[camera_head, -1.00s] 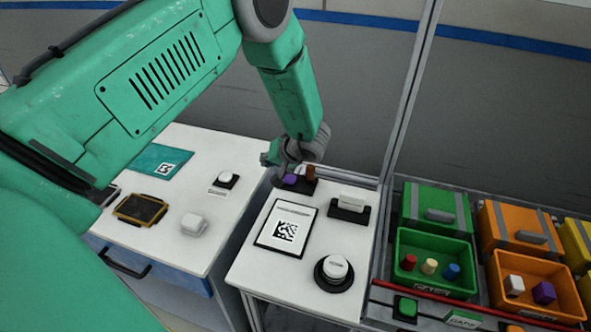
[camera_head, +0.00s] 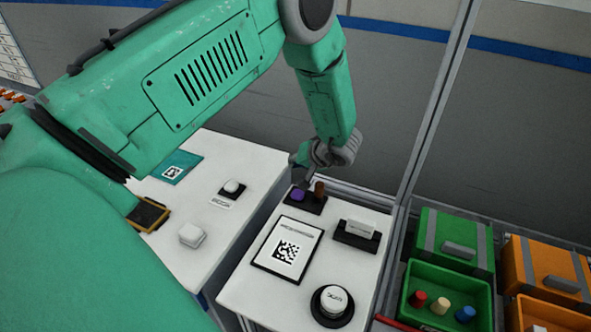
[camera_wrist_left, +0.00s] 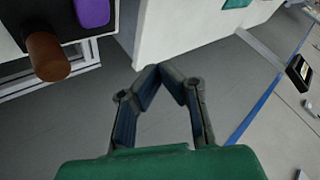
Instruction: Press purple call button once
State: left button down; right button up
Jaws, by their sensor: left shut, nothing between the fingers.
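The purple call button (camera_head: 297,195) sits on a black base (camera_head: 311,207) at the back of the white right-hand table, beside a brown cylindrical knob (camera_head: 319,189). In the left wrist view the button (camera_wrist_left: 92,11) is cut off at the top, left of my fingers, with the brown knob (camera_wrist_left: 48,57) below it. My left gripper (camera_head: 306,181) is just behind and above the button, apart from it in the wrist view. Its fingertips (camera_wrist_left: 172,70) are together and empty, over grey floor. The right gripper is not in view.
A QR-coded panel (camera_head: 287,250), a black block with a white top (camera_head: 357,233) and a round white button (camera_head: 333,302) share the right-hand table (camera_head: 245,285). The left table (camera_head: 215,248) holds smaller items. Colored bins (camera_head: 447,272) stand at the right.

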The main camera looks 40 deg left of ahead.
pick_arm(q)
jog(key=b, duration=0.5)
send_over(298, 194)
jog(key=d, duration=0.1)
notch_tip(298, 194, down, 5)
jog(key=shift+w, duration=0.1)
jog(key=f, duration=0.1)
jog(key=a+f+b, duration=0.1)
jog(key=shift+a+f, duration=0.25)
jog(key=shift+f, duration=0.05)
jog(key=shift+a+f, duration=0.15)
jog(key=shift+a, duration=0.15)
jog(key=shift+d+r, duration=0.2)
jog(key=shift+d, duration=0.4)
jog(key=shift+d+r, duration=0.15)
jog(key=shift+d, duration=0.15)
jog(key=shift+a+f, duration=0.3)
jog(key=shift+a, duration=0.45)
jog(key=shift+d+r, duration=0.15)
jog(key=shift+d, duration=0.45)
jog(key=shift+f, duration=0.3)
jog(key=shift+a+f, duration=0.2)
jog(key=shift+a, duration=0.35)
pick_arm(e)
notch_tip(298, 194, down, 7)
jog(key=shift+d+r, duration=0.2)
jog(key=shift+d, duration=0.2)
